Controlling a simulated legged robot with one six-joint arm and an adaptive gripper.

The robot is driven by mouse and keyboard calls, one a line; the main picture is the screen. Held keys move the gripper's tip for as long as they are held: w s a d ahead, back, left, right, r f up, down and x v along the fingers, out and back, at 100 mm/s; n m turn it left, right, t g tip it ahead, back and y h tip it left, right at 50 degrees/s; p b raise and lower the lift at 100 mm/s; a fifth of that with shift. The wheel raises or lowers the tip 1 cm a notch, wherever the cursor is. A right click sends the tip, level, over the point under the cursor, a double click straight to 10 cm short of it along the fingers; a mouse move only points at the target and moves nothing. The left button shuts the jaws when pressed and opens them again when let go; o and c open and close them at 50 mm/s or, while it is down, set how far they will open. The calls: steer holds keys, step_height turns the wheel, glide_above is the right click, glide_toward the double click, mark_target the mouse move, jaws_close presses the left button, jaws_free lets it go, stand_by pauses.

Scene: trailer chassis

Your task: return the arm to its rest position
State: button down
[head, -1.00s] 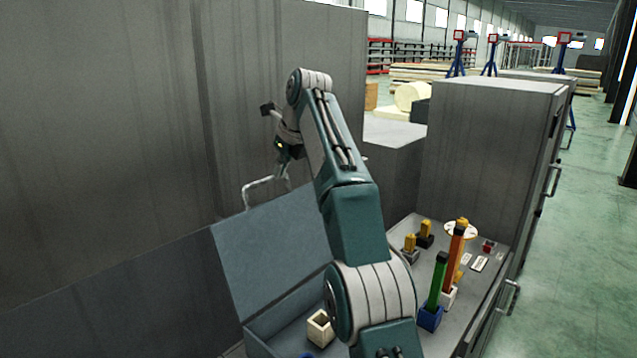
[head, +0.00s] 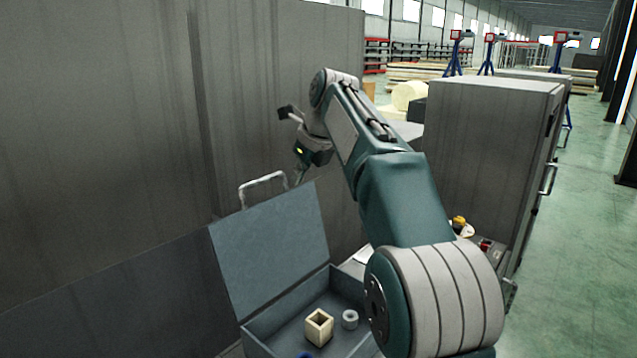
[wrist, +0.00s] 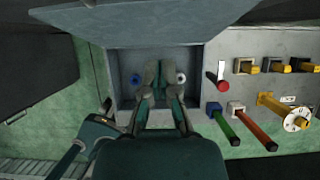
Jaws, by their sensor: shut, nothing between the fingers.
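My arm reaches up and bends over the open box in the head view. My gripper (wrist: 159,68) points down over the box in the wrist view, its two fingers together with nothing between them. In the head view the gripper (head: 301,174) is small and partly hidden behind the raised lid. The grey box (head: 262,333) has its blue-grey lid (head: 270,245) standing open. A square wooden block with a hole (head: 319,327) and a grey ring (head: 350,319) lie inside; a blue ring (wrist: 135,78) shows there in the wrist view.
Right of the box, the wrist view shows a grey surface with a green handle (wrist: 226,126), an orange-red handle (wrist: 252,126) and yellow pieces (wrist: 276,105). A tall grey cabinet (head: 485,150) stands behind on the right. A grey wall (head: 100,130) rises at left.

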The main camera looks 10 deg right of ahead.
steer(key=s+d+f+n+h, duration=0.1)
steer(key=s+f+n, duration=0.1)
steer(key=s+n, duration=0.7)
steer(key=s+d+f+n+h, duration=0.1)
steer(key=s+f+n, duration=0.35)
steer(key=s, duration=0.75)
steer(key=s+f+n+t+h, duration=0.1)
steer(key=s+f+n, duration=1)
steer(key=s+n, duration=0.4)
steer(key=shift+d+n, duration=0.2)
steer(key=shift+n, duration=0.15)
steer(key=shift+s, duration=0.15)
stand_by(1.2)
